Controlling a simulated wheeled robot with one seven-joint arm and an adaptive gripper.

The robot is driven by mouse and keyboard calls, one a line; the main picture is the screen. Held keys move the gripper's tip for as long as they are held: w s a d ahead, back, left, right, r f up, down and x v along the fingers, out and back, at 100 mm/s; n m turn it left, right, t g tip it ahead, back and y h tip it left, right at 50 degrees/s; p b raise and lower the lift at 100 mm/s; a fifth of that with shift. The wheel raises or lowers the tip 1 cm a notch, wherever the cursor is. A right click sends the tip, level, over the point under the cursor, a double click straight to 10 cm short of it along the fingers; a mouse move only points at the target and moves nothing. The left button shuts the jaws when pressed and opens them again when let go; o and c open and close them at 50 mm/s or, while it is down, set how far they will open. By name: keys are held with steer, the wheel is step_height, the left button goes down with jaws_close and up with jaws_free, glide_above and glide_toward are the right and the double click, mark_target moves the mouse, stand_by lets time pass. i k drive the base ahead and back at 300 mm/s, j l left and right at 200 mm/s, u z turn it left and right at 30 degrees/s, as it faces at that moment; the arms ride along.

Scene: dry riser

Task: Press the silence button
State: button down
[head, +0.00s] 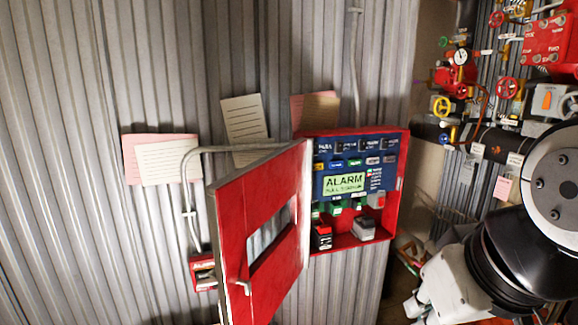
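A red alarm panel box (392,222) is mounted on the corrugated metal wall. Its red door (229,222) is swung open to the left, with a window slot and a small handle. Inside, a blue control face (319,187) carries a lit green display (344,184) reading "ALARM" with a smaller line below. A row of small coloured buttons (354,162) sits above the display. Their labels are too small to read, so I cannot tell which is the silence button. My arm shows at the lower right, apart from the panel. My gripper is not in view.
Batteries (362,229) and green parts sit in the box's bottom. A small red pull station (203,271) is on the wall, left of the door. Paper notes (245,118) hang above. Pipes, a gauge (461,57) and valves (507,88) crowd the right.

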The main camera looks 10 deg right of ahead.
mark_target(338, 164)
steer(key=l+u, duration=0.2)
steer(key=l, duration=1.1)
steer(key=i+l+u, duration=0.1)
steer(key=i+l, duration=0.35)
steer(key=i+l+u, duration=0.15)
steer(key=i+l, duration=0.25)
steer(key=l, duration=0.2)
